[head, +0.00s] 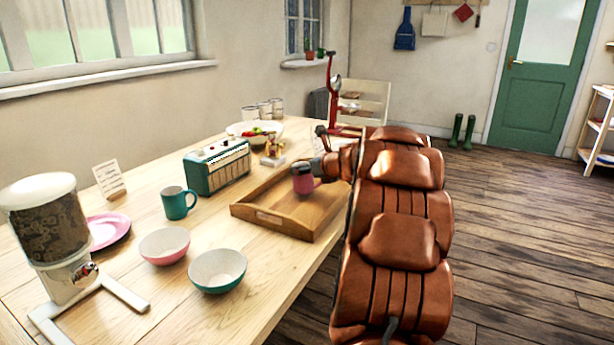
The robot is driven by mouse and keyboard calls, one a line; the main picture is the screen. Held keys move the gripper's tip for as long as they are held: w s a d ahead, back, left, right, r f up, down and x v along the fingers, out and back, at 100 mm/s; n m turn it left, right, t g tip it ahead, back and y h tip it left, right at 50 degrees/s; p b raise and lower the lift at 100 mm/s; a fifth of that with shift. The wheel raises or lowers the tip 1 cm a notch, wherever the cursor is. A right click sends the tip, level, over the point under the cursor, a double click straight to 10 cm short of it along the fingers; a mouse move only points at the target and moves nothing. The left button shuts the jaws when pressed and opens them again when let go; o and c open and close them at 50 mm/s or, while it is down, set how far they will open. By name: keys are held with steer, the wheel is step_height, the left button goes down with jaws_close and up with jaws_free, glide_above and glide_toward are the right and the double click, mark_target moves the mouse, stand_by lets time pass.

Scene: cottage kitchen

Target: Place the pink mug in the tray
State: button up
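The pink mug (305,185) is upright, over or in the wooden tray (270,220), near the tray's middle. I cannot tell whether its base touches the tray floor. My gripper (306,169) is at the mug's upper right side, reaching in from the right. Its fingers are small and dark against the mug's rim, so I cannot tell whether they are closed on it.
Left of the tray are a teal radio (217,167), a teal mug (178,203), a pink bowl (164,246), a teal bowl (217,271), a pink plate (108,230) and a dispenser (50,235). A small figurine (272,150) and a fruit bowl (254,131) stand behind.

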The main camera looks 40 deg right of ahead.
steer(key=shift+f, duration=0.7)
steer(key=shift+f, duration=0.1)
steer(key=o, duration=1.3)
steer(key=shift+s+r, duration=0.25)
steer(key=shift+r, duration=0.05)
steer(key=p+v, duration=0.2)
steer(key=v, duration=0.9)
steer(key=shift+s+p, duration=0.2)
steer(key=shift+p, duration=0.15)
